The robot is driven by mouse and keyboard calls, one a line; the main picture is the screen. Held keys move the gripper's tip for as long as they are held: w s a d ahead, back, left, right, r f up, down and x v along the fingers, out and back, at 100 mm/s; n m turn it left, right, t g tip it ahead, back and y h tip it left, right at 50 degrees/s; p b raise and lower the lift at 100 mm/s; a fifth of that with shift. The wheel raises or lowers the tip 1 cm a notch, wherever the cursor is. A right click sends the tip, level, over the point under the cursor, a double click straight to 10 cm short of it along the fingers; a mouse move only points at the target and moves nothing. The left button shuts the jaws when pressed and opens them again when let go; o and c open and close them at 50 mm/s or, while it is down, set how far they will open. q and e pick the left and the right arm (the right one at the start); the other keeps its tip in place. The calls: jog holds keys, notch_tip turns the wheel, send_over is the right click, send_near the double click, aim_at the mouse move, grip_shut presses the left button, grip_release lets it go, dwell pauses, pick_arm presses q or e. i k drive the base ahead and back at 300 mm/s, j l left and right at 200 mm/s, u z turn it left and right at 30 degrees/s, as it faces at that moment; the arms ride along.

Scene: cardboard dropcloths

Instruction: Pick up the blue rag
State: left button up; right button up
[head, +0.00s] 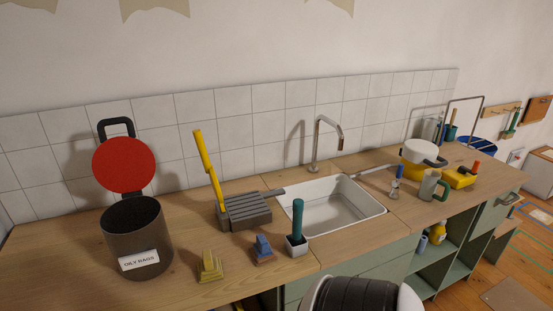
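A small blue folded-looking piece (263,246), which looks like the blue rag, sits on the wooden counter in front of the sink's left end. It stands a little peaked, with a brownish part at its base. A similar yellow piece (210,267) sits to its left. A dark bin (136,231) labelled "OILY RAGS" stands at the left with its red lid (124,165) raised; its contents are hidden. Neither of my grippers shows in the head view.
The white sink (330,205) lies behind right. Bare counter separates bin and yellow piece.

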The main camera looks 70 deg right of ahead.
aim_at(262, 252)
jog(key=z, duration=1.95)
